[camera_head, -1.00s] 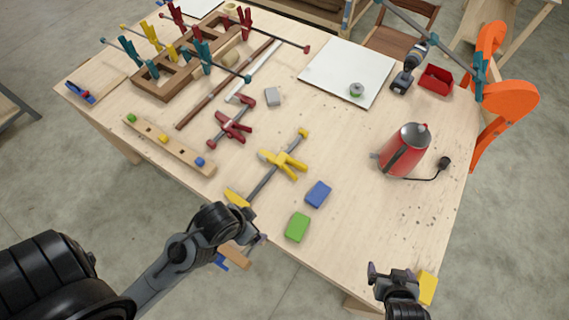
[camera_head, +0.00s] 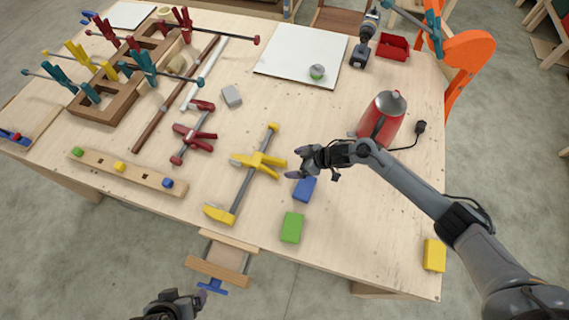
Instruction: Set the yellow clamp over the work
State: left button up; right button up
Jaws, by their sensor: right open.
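The yellow clamp (camera_head: 259,160) lies flat on the workbench, its grey bar slanting from a far yellow end to a wide yellow jaw near the front edge. My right gripper (camera_head: 296,163) is open and empty just right of the clamp's yellow handle, above the blue block; I see no contact with the clamp. My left gripper (camera_head: 200,297) is at the bottom edge, off the bench front; its fingers are too small and cut off to read. A brown wooden frame (camera_head: 118,97), possibly the work, sits at the upper left with red, teal and yellow clamps on it.
A red clamp (camera_head: 194,133) and a strip with coloured knobs (camera_head: 125,169) lie left of the yellow clamp. Blue (camera_head: 305,190) and green (camera_head: 291,228) blocks lie right of it. The bench front centre holds a vise (camera_head: 222,262).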

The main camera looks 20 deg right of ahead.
aim_at(277, 170)
jog(key=b+x, duration=0.8)
jog(key=x, duration=0.1)
jog(key=shift+f, duration=0.2)
jog(key=shift+w+a+f+b, duration=0.3)
jog(key=shift+a+f+b, duration=0.15)
jog(key=shift+b, duration=0.1)
jog(key=shift+r, duration=0.1)
jog(key=shift+c, duration=0.2)
jog(key=c, duration=0.7)
jog(key=shift+r, duration=0.15)
jog(key=c, duration=0.8)
jog(key=shift+r+p, duration=0.3)
jog(key=shift+p, duration=0.1)
jog(key=shift+c, duration=0.3)
notch_tip(277, 170, up, 3)
jog(key=p, duration=0.3)
jog(key=shift+r+p, duration=0.65)
jog(key=shift+r, duration=0.05)
